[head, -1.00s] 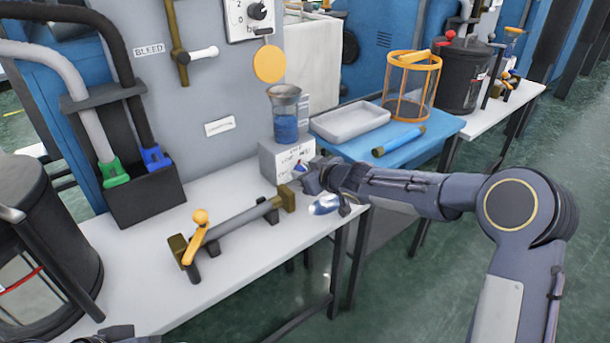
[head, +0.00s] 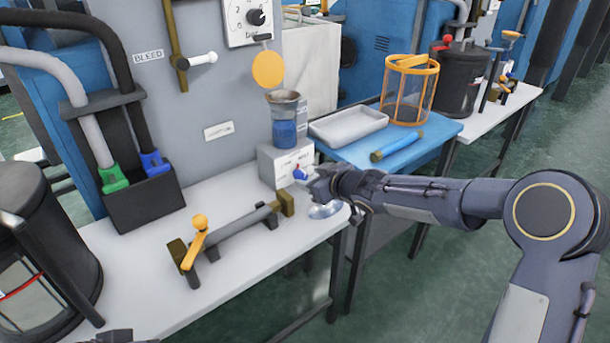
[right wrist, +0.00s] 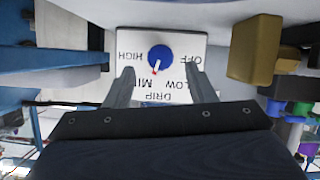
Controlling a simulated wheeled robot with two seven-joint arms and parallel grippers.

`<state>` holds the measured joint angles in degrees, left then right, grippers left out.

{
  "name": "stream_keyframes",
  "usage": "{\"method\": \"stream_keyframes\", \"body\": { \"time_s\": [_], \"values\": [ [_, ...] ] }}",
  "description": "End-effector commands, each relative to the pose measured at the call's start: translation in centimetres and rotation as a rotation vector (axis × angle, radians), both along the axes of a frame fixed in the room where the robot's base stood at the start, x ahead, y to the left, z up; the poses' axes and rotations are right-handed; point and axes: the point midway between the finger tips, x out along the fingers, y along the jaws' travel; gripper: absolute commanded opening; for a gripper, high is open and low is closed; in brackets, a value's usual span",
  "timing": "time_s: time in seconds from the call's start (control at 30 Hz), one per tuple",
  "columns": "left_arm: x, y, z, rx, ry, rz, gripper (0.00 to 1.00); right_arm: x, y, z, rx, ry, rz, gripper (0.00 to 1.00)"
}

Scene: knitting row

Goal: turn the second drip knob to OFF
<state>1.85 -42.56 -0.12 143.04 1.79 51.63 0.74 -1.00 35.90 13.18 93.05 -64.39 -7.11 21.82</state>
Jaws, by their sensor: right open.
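A white drip box (head: 272,172) stands at the back right of the near bench, with a blue knob (head: 300,174) on its front. In the right wrist view, the knob (right wrist: 160,55) sits on a white face marked HIGH, MID, LOW, OFF and DRIP, seen upside down. Its white and red pointer aims about at MID. My right gripper (head: 318,184) is in front of the box; the wrist view shows its two fingers (right wrist: 159,70) apart, with the knob seen in the gap. I cannot tell whether they touch it.
A beaker of blue liquid (head: 284,132) stands on the box. A spoon-like shiny thing (head: 323,210) lies below my right gripper. A grey bar with an orange lever (head: 195,243) lies on the bench. A blue table (head: 352,150) with a white tray (head: 348,124) is behind.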

Motion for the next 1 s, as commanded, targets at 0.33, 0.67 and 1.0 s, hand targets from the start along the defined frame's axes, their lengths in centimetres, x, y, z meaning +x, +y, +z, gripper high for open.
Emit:
{"method": "stream_keyframes", "body": {
  "time_s": [0.33, 0.67, 1.0],
  "values": [
    [0.0, 0.0, 1.0, 0.0, 0.0, 0.0, 0.36, -2.8, -1.8, 1.5, 0.001, 0.0, 0.001, 0.5],
    [0.0, 0.0, 1.0, 0.0, 0.0, 0.0, 0.36, -3.0, -2.2, 1.7, -0.004, 0.003, -0.01, 0.5],
    [0.0, 0.0, 1.0, 0.0, 0.0, 0.0, 0.36, -13.7, -14.7, 5.2, -0.057, 0.225, -0.396, 0.5]
  ]
}}
